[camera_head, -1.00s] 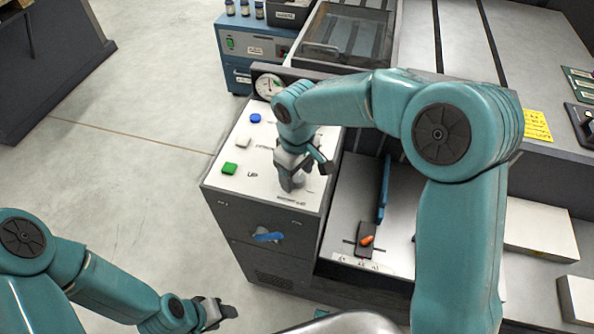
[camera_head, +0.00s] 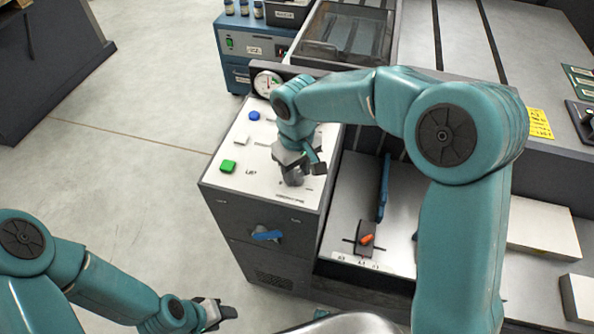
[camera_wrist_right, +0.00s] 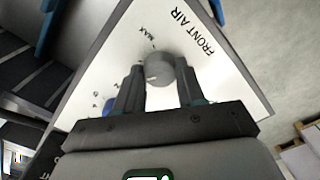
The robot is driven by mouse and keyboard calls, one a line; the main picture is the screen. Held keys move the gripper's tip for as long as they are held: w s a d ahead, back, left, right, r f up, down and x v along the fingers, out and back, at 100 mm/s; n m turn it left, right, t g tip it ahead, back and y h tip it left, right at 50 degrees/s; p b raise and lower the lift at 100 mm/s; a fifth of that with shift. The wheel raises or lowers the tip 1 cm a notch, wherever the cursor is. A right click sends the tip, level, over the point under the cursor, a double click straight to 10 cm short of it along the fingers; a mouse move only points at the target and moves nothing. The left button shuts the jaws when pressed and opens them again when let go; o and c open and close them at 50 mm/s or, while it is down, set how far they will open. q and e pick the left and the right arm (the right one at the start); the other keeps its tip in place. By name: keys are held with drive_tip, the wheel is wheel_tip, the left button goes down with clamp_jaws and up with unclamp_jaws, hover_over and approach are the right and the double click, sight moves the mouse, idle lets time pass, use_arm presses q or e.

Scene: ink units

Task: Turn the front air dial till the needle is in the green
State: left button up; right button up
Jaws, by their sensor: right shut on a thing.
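The front air dial (camera_wrist_right: 160,70) is a round grey knob on a white panel lettered FRONT AIR, with a MAX mark beside it. In the right wrist view it sits between the two dark fingers of my right gripper (camera_wrist_right: 158,82), which is shut on it. In the head view my right gripper (camera_head: 293,180) points down at the near right of the panel top and hides the dial. The round white gauge (camera_head: 267,84) stands at the panel's back edge; green shows on its face, but its needle is too small to read surely. My left gripper (camera_head: 220,313) is low, away from the panel; its jaws are unclear.
The white panel (camera_head: 226,190) carries a blue button (camera_head: 254,116), a white button (camera_head: 243,139) and a green button (camera_head: 228,166). A blue handle (camera_head: 266,235) is on the front face. The floor at left is clear.

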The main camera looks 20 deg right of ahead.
sight(297, 174)
drive_tip(key=m+b, duration=0.1)
drive_tip(key=m, duration=0.2)
drive_tip(key=shift+w+f, duration=0.1)
drive_tip(key=shift+m+b, duration=0.7)
drive_tip(key=shift+m, duration=1.1)
drive_tip(key=o, duration=1)
drive_tip(key=shift+o, duration=0.2)
drive_tip(key=shift+r, duration=0.2)
wheel_tip(297, 174, up, 16)
drive_tip(key=p, duration=0.1)
idle(0.7)
